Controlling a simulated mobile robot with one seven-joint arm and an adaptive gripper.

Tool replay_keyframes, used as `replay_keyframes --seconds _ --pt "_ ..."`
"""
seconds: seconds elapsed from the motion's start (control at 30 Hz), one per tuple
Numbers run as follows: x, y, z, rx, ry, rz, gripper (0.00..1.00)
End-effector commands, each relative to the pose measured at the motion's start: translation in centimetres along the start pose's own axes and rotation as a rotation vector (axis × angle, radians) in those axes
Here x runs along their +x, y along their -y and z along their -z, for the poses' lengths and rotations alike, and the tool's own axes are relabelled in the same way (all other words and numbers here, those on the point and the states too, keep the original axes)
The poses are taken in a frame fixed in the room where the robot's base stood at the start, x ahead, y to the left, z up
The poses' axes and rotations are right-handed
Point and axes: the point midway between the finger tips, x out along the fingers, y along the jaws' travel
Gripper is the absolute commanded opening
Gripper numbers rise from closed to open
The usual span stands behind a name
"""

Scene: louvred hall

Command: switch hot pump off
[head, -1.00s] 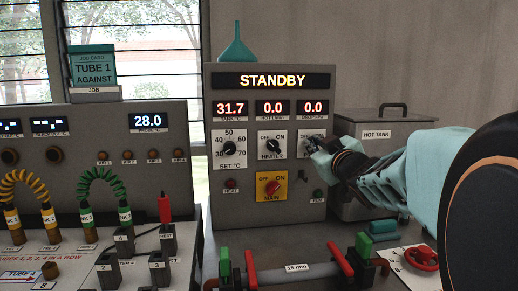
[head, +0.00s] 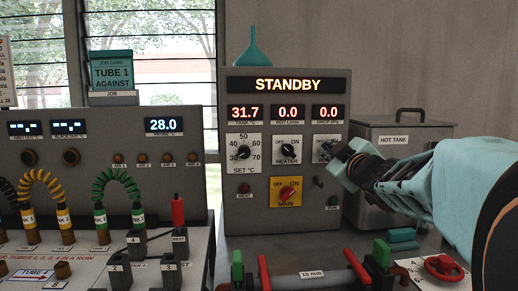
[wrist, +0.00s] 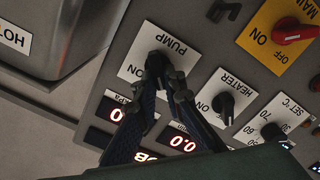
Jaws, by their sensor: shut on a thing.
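The pump switch is a dark knob on a white plate (head: 322,143) at the right of the grey control panel (head: 240,212). In the wrist view its plate, marked PUMP, and the knob (wrist: 157,59) appear upside down, with ON readable beside it. My gripper (head: 338,153) comes from the right and covers most of the plate in the head view. In the wrist view my gripper (wrist: 166,76) is shut on the pump knob. The fingertips hide part of the knob and the OFF side, so I cannot tell where it points. The panel display (head: 288,85) reads STANDBY.
The heater knob (head: 289,149) is close left of my gripper, and the red main switch (head: 287,194) is below it. The hot tank (head: 384,180) stands right of the panel behind my arm. Pipes with red and green handles (head: 382,255) lie in front.

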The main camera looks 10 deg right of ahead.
Motion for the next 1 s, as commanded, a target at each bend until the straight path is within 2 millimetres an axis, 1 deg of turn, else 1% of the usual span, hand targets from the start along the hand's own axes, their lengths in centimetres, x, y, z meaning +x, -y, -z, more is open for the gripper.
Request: replay_keyframes --seconds 0.07,0.1,0.2,0.23,0.53,0.67,0.77,1.0 --pt "0.01 -0.06 0.11 -0.003 -0.002 -0.001 0.00" --pt "0.01 -0.06 0.11 -0.003 -0.002 -0.001 0.14" --pt "0.01 -0.05 0.09 -0.002 -0.002 -0.001 0.25" --pt "0.01 -0.04 0.08 -0.001 -0.002 -0.001 0.27" --pt "0.00 -0.06 0.05 0.008 0.000 0.000 0.27" --pt "0.01 -0.30 0.15 0.068 0.000 0.000 0.27" --pt "0.01 -0.55 0.18 0.161 0.002 0.000 0.27" --pt "-0.03 -0.97 0.09 0.467 0.003 -0.001 0.27"
